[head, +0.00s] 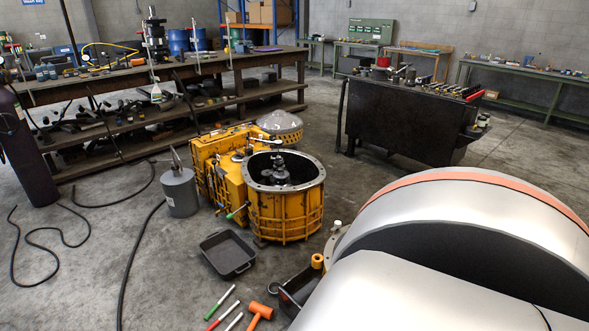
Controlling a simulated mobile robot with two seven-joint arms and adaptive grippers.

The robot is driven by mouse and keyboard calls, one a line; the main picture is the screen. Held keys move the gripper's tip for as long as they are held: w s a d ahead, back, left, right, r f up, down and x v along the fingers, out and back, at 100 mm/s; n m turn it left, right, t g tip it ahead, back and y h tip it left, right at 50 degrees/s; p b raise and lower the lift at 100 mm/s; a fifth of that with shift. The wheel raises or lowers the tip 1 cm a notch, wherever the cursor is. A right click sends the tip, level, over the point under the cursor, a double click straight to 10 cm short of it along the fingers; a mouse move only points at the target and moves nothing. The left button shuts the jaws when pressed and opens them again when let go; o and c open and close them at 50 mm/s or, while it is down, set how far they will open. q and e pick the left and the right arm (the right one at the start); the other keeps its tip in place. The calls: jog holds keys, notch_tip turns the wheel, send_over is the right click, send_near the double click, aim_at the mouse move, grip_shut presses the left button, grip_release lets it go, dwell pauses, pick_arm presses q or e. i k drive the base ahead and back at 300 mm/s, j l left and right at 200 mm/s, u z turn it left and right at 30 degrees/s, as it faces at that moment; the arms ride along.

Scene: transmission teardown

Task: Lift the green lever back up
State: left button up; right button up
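The yellow transmission housing (285,212) stands on the floor in the middle of the head view, its round bell opening facing up. A lever with a green grip (232,215) sticks out from its front left side. The lever slopes down to the left, so the green end is lower than the end at the housing. Neither of my grippers is in view. A large silver arm part of mine with an orange stripe fills the lower right and hides the floor there.
A black tray (228,270) lies in front of the lever, and a grey can (180,192) stands to its left. An orange mallet (259,313) and several coloured-handled tools lie nearer. A long workbench (150,75) stands behind, and a dark cabinet (405,122) at the right.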

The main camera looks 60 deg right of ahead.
aim_at(248, 204)
jog(key=l+z, duration=0.1)
jog(key=z, duration=1.25)
jog(key=i+j+z, duration=0.15)
jog(key=i+j, duration=0.15)
jog(key=i+j+z, duration=0.2)
jog(key=i+j, duration=0.15)
jog(key=i, duration=0.15)
jog(key=i+j+z, duration=0.15)
jog(key=i+j, duration=0.2)
jog(key=i+j+z, duration=0.15)
jog(key=i+j, duration=0.2)
jog(key=i+j+z, duration=0.2)
jog(key=j, duration=0.4)
jog(key=i+j+z, duration=0.15)
jog(key=i+j, duration=0.2)
jog(key=j, duration=0.15)
